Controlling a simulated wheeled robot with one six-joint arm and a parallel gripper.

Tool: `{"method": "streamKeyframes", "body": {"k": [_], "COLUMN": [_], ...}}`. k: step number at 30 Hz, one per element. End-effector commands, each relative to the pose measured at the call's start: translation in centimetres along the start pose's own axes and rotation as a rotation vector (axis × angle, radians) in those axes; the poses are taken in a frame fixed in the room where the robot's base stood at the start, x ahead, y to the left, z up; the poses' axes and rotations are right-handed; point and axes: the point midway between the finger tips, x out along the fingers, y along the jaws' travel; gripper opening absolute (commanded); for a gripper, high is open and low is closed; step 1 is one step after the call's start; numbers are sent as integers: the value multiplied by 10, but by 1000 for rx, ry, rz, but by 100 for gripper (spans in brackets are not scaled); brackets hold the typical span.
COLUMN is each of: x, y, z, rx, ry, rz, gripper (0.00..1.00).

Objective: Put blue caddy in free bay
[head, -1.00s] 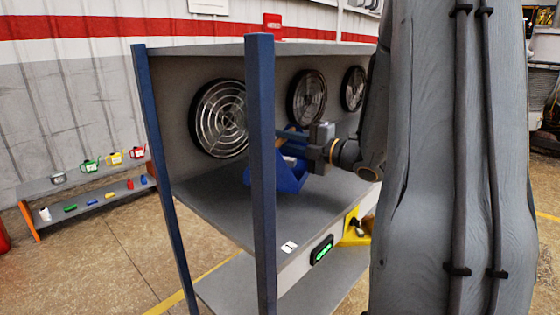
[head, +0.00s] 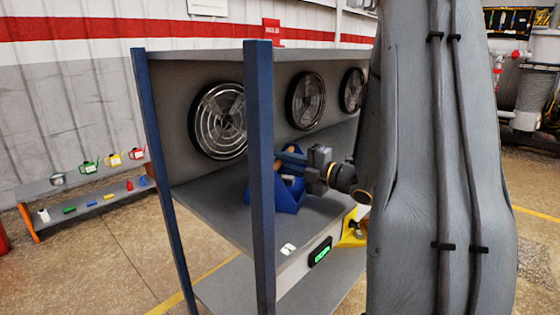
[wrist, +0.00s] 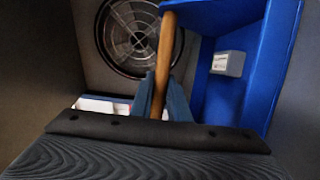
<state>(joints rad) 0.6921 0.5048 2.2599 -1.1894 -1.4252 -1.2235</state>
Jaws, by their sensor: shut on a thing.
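The blue caddy (head: 290,196) is at the upper shelf (head: 225,215) of the rack, behind the front post in the head view. In the wrist view its blue wall (wrist: 285,60) fills the right side, and its wooden handle (wrist: 165,65) runs upward between my fingers. My gripper (head: 288,158) is shut on that handle; its fingers also show in the wrist view (wrist: 163,105). The caddy looks level and at or very close to the shelf surface; I cannot tell whether it touches. The post hides part of the caddy's left side.
Round fans (head: 218,120) line the rack's back wall. The blue front post (head: 260,180) stands close left of the caddy. A green-lit display (head: 320,252) and a yellow item (head: 354,230) are on the front edge. The shelf's left part is bare.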

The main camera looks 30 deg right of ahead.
Motion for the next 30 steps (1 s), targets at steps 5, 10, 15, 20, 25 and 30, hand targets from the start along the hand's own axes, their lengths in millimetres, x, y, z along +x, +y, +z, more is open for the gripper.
{"method": "streamKeyframes", "body": {"k": [5, 10, 15, 20, 25, 30], "x": [0, 0, 0, -17, -52, -85], "y": [-1, -1, 1, 1, 0, 0], "z": [0, 0, 0, 2, 2, 2], "rx": [0, 0, 0, -1, -1, -1], "ry": [0, 0, 0, -5, -6, -6], "rz": [0, 0, 0, 0, 0, 0], "gripper": [34, 34, 34, 34, 34, 34]}}
